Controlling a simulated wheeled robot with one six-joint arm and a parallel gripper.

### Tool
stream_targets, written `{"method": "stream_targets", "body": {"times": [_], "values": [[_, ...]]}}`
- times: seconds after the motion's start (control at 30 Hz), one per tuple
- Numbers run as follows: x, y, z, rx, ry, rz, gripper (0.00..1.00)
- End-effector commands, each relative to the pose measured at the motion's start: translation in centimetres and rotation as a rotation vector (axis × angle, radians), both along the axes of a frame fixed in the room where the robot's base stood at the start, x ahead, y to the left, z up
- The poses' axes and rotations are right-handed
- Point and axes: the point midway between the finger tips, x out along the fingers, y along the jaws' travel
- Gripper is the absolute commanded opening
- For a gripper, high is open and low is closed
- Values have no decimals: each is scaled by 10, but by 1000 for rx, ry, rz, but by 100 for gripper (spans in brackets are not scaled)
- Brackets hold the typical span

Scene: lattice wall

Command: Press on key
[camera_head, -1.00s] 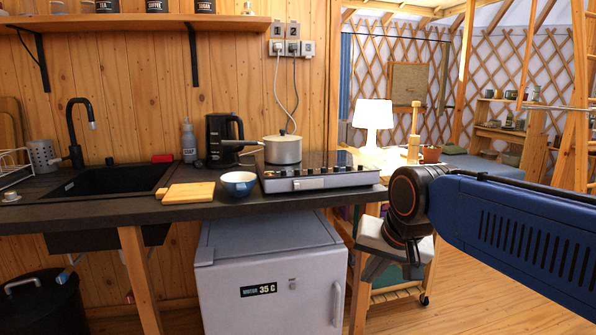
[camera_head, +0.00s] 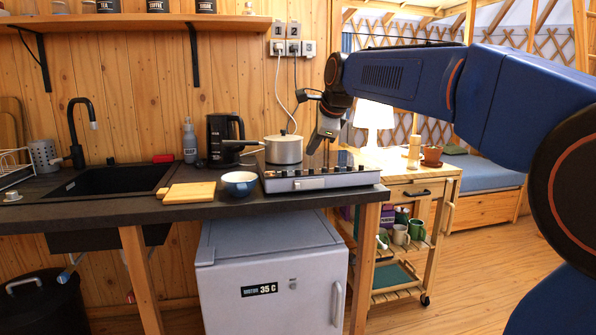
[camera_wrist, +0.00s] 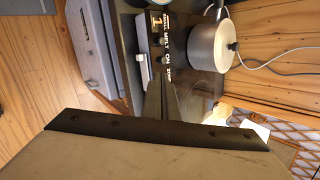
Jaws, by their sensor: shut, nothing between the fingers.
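The hob (camera_head: 318,180) stands on the counter, with a row of small dark keys along its front edge. My gripper (camera_head: 313,149) is shut and empty, pointing down above the hob, to the right of the pot. In the wrist view its fingertips (camera_wrist: 161,82) appear just below the "on" label and hide part of the panel. Contact with a key cannot be seen.
A grey pot (camera_head: 284,149) stands on the hob's left part, close to my gripper. A black kettle (camera_head: 221,139), blue bowl (camera_head: 239,183) and cutting board (camera_head: 189,192) are further left. A lit lamp (camera_head: 374,116) stands behind on the right. A white fridge (camera_head: 268,270) is below.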

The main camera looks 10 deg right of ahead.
Motion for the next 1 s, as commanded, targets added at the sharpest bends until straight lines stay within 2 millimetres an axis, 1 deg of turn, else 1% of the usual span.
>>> {"method": "stream_targets", "body": {"times": [0.03, 0.1, 0.2, 0.3, 0.4, 0.53, 0.83, 1.0], "values": [[16, 3, 6, 41, -2, -39, 0], [35, 6, 14, 101, -6, -97, 0], [57, 10, 24, 177, -10, -168, 0], [73, 13, 31, 233, -12, -219, 0], [83, 15, 35, 271, -13, -252, 0], [88, 16, 37, 291, -14, -270, 0], [88, 16, 37, 291, -13, -270, 0], [87, 16, 31, 291, -12, -270, 0]]}}
